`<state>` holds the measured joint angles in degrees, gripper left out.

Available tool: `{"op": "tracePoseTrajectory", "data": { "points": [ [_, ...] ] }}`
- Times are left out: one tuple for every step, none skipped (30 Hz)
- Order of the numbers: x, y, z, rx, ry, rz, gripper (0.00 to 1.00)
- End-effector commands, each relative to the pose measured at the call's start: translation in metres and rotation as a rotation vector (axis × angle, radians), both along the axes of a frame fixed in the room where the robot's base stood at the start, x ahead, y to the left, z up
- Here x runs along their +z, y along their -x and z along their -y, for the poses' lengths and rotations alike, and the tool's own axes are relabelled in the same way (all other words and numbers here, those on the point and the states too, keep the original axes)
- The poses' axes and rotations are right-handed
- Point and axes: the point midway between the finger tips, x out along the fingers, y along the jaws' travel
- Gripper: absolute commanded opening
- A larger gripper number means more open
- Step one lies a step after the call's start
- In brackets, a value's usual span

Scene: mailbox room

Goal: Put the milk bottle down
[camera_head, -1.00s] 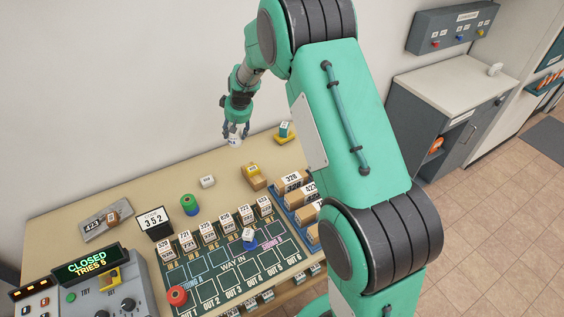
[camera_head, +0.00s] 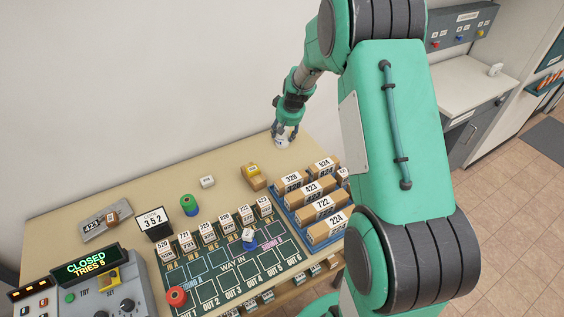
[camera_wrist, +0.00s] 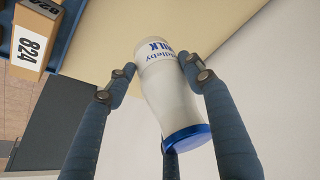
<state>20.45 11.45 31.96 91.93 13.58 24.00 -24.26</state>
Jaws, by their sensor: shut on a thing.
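The milk bottle (camera_wrist: 168,97) is white with blue lettering and a blue end, and it fills the middle of the wrist view. My gripper (camera_wrist: 155,78) is shut on it, with dark fingers on both sides and another finger behind the blue end. In the head view, my gripper (camera_head: 285,135) holds the small white bottle (camera_head: 284,140) near the table's back right corner. Whether the bottle touches the table (camera_head: 225,179) is hard to tell from this view.
A blue tray of numbered parcels (camera_head: 313,203) stands right of the sorting board (camera_head: 235,264). A yellow-brown box (camera_head: 253,177), a small white box (camera_head: 207,181) and a green reel (camera_head: 189,204) stand nearer the middle. Bare tabletop lies between the box and my gripper.

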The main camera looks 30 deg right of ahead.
Motion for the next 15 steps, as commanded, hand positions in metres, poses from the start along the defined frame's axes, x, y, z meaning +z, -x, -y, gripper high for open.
{"op": "tracePoseTrajectory", "data": {
  "points": [
    [0.001, -0.001, 0.0, 0.0, 0.0, 0.002, 0.06],
    [0.001, -0.001, 0.0, 0.0, 0.0, 0.002, 0.06],
    [0.001, -0.001, 0.0, 0.0, 0.0, 0.002, 0.06],
    [0.0, -0.001, 0.0, 0.0, 0.0, 0.002, 0.06],
    [-0.001, -0.001, 0.0, 0.0, 0.0, 0.002, 0.06],
    [-0.003, -0.001, 0.0, 0.0, 0.0, 0.001, 0.06],
    [-0.005, -0.001, 0.0, 0.0, 0.0, 0.001, 0.06],
    [-0.008, -0.001, 0.0, 0.0, 0.0, 0.001, 0.06],
    [-0.013, -0.001, 0.0, 0.0, 0.0, 0.001, 0.06],
    [-0.016, -0.001, 0.0, 0.0, 0.0, 0.001, 0.06],
    [-0.021, -0.001, 0.0, 0.0, 0.0, 0.0, 0.06],
    [-0.026, 0.0, 0.0, 0.001, 0.0, -0.001, 0.06],
    [-0.031, 0.0, 0.0, 0.001, 0.0, 0.0, 0.06],
    [-0.035, -0.001, 0.0, 0.0, 0.0, 0.0, 0.06],
    [-0.04, -0.001, 0.0, 0.0, 0.0, 0.001, 0.06]
  ]
}}
